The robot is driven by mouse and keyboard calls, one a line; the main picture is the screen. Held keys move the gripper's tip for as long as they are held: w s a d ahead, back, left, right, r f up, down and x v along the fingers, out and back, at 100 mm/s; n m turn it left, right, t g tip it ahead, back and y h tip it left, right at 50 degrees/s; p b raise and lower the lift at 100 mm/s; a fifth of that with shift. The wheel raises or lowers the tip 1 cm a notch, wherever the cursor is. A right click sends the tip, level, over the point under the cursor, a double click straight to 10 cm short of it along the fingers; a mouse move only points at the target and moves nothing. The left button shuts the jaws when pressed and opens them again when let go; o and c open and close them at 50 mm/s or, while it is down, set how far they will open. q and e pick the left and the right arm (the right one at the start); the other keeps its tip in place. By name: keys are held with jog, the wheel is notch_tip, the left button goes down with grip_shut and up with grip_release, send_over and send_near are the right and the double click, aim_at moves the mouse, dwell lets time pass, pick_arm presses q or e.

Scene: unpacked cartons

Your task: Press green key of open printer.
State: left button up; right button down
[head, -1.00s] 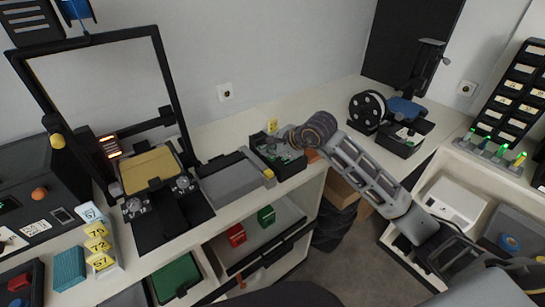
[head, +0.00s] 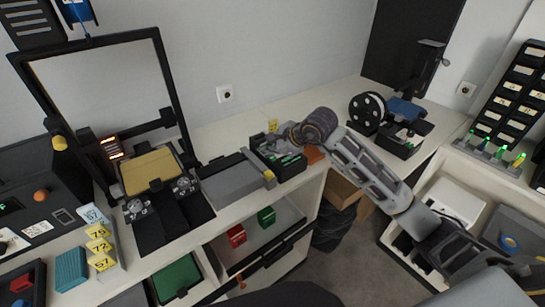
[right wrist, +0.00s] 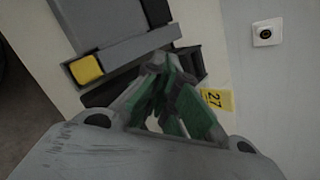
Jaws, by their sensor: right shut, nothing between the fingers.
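A large open-frame printer (head: 150,225) with a yellow bed (head: 150,171) and a lit orange display (head: 111,147) stands on the bench at the left. I cannot make out a green key on it. My right gripper (head: 284,160) is over a black open tray (head: 262,157) at the middle of the bench, well right of that printer. In the right wrist view its green-padded fingers (right wrist: 160,66) come together at the tips with nothing between them. The fingers partly hide the tray. My left gripper is not in view.
A grey unit (head: 235,180) with a yellow block (right wrist: 87,69) lies between printer and tray. A black enclosed machine (head: 45,190) is at the far left. A yellow tag (right wrist: 217,100) is behind the tray.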

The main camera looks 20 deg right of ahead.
aim_at(271, 158)
jog(key=shift+r+p, duration=0.5)
jog(key=shift+r, duration=0.55)
jog(key=shift+r+p, duration=0.35)
jog(key=shift+r, duration=0.4)
jog(key=shift+r+p, duration=0.3)
jog(key=shift+r, duration=0.45)
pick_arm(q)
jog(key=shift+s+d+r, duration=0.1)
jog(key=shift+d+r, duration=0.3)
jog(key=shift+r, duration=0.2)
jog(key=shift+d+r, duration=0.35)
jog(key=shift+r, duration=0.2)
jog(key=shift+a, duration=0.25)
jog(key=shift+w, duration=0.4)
